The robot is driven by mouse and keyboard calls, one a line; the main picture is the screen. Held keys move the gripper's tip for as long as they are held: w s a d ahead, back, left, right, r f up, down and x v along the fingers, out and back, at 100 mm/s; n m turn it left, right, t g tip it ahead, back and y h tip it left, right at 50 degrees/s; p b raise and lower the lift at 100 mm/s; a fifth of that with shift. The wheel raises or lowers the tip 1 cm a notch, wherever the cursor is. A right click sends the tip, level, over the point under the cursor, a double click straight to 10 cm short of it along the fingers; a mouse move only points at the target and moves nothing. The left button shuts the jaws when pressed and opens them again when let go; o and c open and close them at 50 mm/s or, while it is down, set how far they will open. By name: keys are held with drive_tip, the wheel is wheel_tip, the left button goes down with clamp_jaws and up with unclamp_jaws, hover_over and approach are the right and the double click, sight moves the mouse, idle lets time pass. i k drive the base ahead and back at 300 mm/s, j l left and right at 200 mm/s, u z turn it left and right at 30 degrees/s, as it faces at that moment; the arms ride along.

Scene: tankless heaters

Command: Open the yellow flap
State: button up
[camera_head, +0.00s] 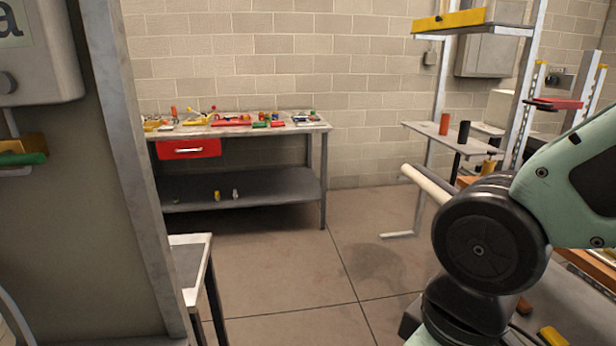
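No part in view is clearly the yellow flap. A yellow bar (450,19) runs along the front edge of a raised grey shelf at the upper right, in front of a grey wall box. A smaller orange-yellow piece (23,143) sits over a green one at the left edge, below a grey wall unit. I cannot tell whether either of these is the flap. My arm, pale green with black joints, fills the lower right. My gripper is not in view.
A workbench (170,134) with a red drawer (188,148) and scattered tools stands against the block wall. A grey post (125,160) and a small table (188,265) stand at left. A shelf (450,138) holds cylinders at right. The middle floor (290,260) is clear.

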sight(476, 17)
drive_tip(key=i+u, duration=0.1)
drive_tip(key=i, duration=1.9)
